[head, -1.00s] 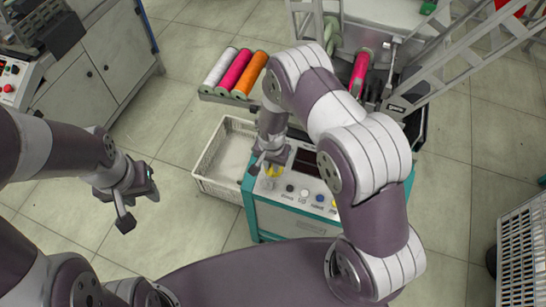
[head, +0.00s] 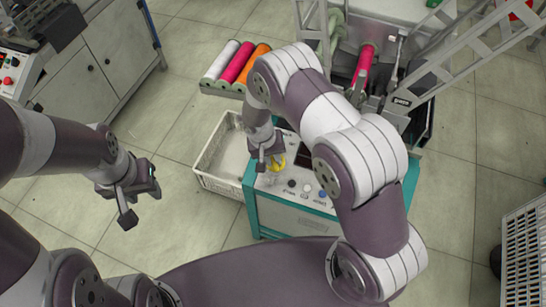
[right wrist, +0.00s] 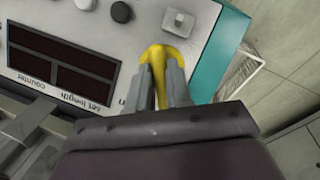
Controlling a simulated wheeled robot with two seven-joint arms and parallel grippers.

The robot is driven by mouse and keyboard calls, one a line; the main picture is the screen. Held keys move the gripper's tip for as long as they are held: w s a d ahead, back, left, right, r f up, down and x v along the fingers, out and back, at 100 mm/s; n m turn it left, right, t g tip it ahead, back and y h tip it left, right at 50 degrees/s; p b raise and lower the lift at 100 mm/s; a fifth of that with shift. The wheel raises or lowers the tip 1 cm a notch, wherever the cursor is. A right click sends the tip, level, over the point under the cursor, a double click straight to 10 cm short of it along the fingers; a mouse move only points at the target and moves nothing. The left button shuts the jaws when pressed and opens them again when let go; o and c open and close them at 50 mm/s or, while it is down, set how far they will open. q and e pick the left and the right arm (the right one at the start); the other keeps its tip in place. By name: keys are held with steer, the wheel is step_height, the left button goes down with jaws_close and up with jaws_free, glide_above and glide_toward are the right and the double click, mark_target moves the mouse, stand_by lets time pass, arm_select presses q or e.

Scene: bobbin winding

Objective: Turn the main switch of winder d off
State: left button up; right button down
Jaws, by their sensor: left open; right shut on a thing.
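The yellow main switch (head: 278,161) sits at the left end of the control panel (head: 318,198) on the teal-framed winder, partly hidden by my right gripper. In the right wrist view, the yellow handle (right wrist: 158,58) stands between the two grey fingers. My right gripper (head: 268,162) is shut on this handle; it also shows in the right wrist view (right wrist: 161,84). My left gripper (head: 138,196) is open and empty, over the floor to the left of the winder, away from the panel.
A row of buttons (head: 306,188) lies right of the switch. Dark displays (right wrist: 62,65) are on the same panel. An empty white crate (head: 215,182) stands left of the winder. Thread spools (head: 237,62) lie on a rack behind. A second crate (head: 525,250) is at the right edge.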

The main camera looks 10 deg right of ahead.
steer(key=shift+s+f, duration=0.1)
steer(key=c, duration=1)
jaws_free()
steer(key=shift+c, duration=0.2)
steer(key=v, duration=1.2)
steer(key=shift+a+r, duration=0.15)
steer(key=shift+r, duration=0.2)
